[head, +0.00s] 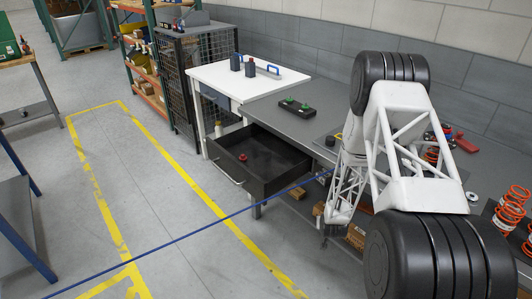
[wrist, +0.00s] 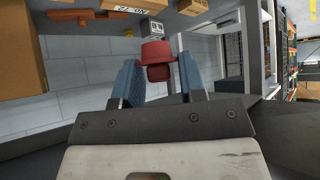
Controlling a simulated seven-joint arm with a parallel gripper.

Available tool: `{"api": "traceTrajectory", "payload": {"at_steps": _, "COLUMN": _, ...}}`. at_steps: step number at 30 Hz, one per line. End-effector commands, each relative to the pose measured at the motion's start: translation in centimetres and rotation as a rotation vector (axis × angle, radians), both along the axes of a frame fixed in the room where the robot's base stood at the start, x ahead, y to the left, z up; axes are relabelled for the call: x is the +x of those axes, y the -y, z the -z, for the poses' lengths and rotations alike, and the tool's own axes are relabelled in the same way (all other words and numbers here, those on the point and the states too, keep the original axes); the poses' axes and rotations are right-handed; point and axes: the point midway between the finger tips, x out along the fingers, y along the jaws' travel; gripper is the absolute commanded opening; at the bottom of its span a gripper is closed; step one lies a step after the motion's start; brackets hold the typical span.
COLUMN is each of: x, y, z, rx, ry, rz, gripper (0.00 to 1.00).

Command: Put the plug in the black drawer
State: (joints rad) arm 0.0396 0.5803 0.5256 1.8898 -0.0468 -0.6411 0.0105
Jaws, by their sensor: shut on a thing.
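The black drawer (head: 268,187) stands pulled open under the grey workbench in the head view. A small red piece (head: 243,157) lies inside it, and the rest of its floor looks bare. In the wrist view my gripper (wrist: 160,75) has its blue fingers shut on a red plug (wrist: 158,52) with a wider flange. In the head view my arm reaches down to the right of the drawer, in front of the bench. The fingers and the held plug are too small or hidden to make out there.
A thin blue line (head: 195,232) crosses the head view, passing the drawer's front right corner. Cardboard boxes (head: 355,236) sit under the bench near my arm. The bench top (head: 262,112) carries a green part (head: 295,106). Floor left of the drawer is clear.

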Motion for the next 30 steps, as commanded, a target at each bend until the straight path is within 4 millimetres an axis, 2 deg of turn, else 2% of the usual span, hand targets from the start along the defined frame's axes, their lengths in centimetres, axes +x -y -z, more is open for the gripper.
{"api": "traceTrajectory", "payload": {"at_steps": 9, "x": -0.1, "y": 2.7, "z": 0.0, "rx": -0.001, "ry": -0.001, "rz": -0.002, "gripper": 0.12}}
{"api": "traceTrajectory", "payload": {"at_steps": 13, "x": -0.1, "y": 2.9, "z": -0.3, "rx": -0.001, "ry": 0.0, "rz": -0.008, "gripper": 0.12}}
{"api": "traceTrajectory", "payload": {"at_steps": 23, "x": -0.4, "y": -0.3, "z": -1.0, "rx": -0.001, "ry": -0.001, "rz": -0.031, "gripper": 0.12}}
{"api": "traceTrajectory", "payload": {"at_steps": 30, "x": -0.9, "y": -3.9, "z": -1.7, "rx": -0.001, "ry": 0.0, "rz": -0.054, "gripper": 0.12}}
